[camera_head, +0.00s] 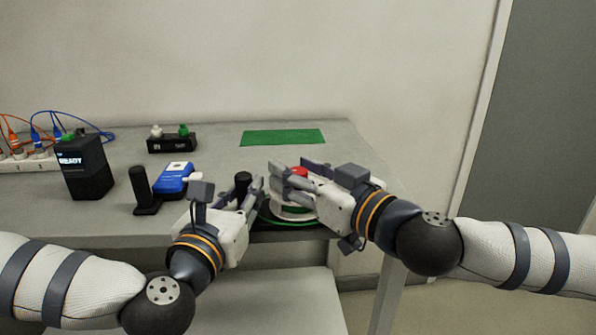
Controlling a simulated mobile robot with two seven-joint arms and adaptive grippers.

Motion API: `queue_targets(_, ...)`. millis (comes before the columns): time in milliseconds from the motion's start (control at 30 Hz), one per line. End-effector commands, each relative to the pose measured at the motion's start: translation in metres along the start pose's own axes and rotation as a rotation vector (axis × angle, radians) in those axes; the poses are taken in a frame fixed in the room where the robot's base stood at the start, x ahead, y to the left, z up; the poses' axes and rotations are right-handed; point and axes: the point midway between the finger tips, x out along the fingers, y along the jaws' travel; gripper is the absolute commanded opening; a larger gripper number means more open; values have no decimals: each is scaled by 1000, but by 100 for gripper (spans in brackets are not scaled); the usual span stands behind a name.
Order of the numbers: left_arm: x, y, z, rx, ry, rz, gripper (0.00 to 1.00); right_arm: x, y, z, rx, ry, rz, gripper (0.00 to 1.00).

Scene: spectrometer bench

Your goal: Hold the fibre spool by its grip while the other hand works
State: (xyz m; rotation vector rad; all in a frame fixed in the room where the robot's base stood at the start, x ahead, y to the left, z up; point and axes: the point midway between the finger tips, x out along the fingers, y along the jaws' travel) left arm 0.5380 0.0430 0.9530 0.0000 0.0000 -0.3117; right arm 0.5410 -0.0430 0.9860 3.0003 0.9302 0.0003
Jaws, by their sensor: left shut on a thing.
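The fibre spool (292,214) is a low white and green round thing near the front right edge of the bench. A black upright grip (243,179) stands at its left side. My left gripper (246,189) is shut on this grip. A red part (299,172) shows above the spool. My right gripper (285,172) is over the spool beside the red part, with its fingers pointing left. Its fingers and hand hide much of the spool's top, and I cannot tell whether they touch the red part or how far they are apart.
Left of the spool are a blue device (173,178), a black stand (141,189) and a black box reading READY (86,168). A black holder (171,144) with white and green knobs and a green mat (284,137) lie farther back. The bench (225,155) is clear between them.

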Motion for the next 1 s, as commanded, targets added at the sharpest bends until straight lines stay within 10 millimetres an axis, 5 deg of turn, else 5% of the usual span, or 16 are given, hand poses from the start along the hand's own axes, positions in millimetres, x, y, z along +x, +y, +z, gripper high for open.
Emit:
queue_targets(33,0,0,1,0,-2,0,0,0,0,0,0,0,0,28)
queue_targets(167,0,0,1,0,-2,0,0,0,0,0,0,0,0,0)
queue_targets(567,0,0,1,0,-3,-1,0,2,-4,1,0,-10,61,0)
queue_targets(1000,0,-2,2,-1,-4,-5,0,1,-3,0,-1,-2,412,0)
